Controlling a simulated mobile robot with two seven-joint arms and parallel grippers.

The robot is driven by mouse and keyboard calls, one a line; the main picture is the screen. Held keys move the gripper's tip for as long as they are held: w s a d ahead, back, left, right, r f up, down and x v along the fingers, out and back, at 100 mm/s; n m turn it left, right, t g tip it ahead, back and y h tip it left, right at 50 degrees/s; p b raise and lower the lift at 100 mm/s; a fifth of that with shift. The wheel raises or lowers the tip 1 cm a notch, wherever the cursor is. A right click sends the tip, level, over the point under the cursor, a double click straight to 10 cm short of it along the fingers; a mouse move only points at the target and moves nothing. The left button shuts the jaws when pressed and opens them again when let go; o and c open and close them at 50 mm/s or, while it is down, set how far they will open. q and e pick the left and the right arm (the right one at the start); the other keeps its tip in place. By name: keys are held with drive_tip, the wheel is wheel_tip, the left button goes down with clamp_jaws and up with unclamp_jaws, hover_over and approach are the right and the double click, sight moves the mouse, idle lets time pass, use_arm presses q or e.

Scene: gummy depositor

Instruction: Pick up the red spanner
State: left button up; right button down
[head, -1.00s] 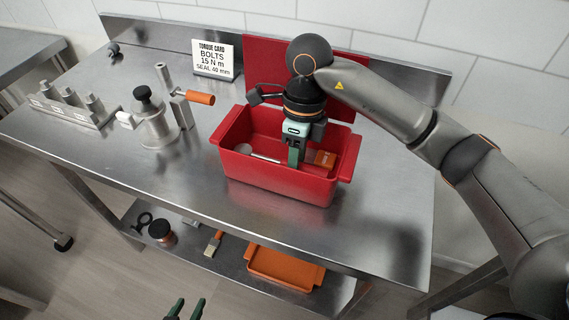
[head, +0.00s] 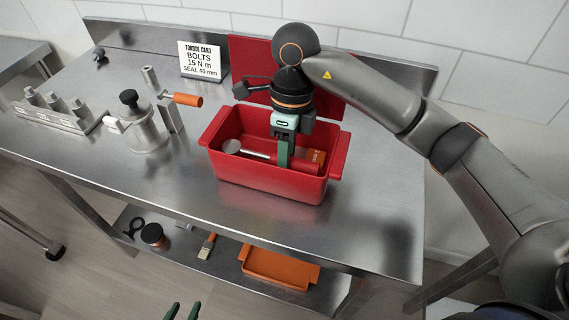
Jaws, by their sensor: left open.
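A tool with a red handle (head: 305,166) lies slanted in the red bin (head: 262,188). Its silver shaft and round silver end show toward the bin's left side; I take it for the red spanner, but its jaw shape is not clear. My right gripper (head: 284,160) points straight down into the bin, at the tool's middle. One green finger shows in front of the tool, the other is hidden, so its grip cannot be told. My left gripper (head: 183,312) is at the bottom edge, low in front of the table, with its green fingertips apart and nothing between them.
A metal pot with a crank (head: 145,130) and a block with several pegs (head: 55,110) stand left. A torque card (head: 201,62) stands behind. The lower shelf holds an orange tray (head: 278,268) and a brush (head: 207,246).

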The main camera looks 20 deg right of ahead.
wheel_tip(320, 180, up, 17)
drive_tip(key=p, duration=0.1)
drive_tip(key=shift+p, duration=0.35)
drive_tip(key=shift+f, duration=0.1)
drive_tip(key=c, duration=1.1)
unclamp_jaws()
clamp_jaws()
drive_tip(key=shift+s, duration=0.1)
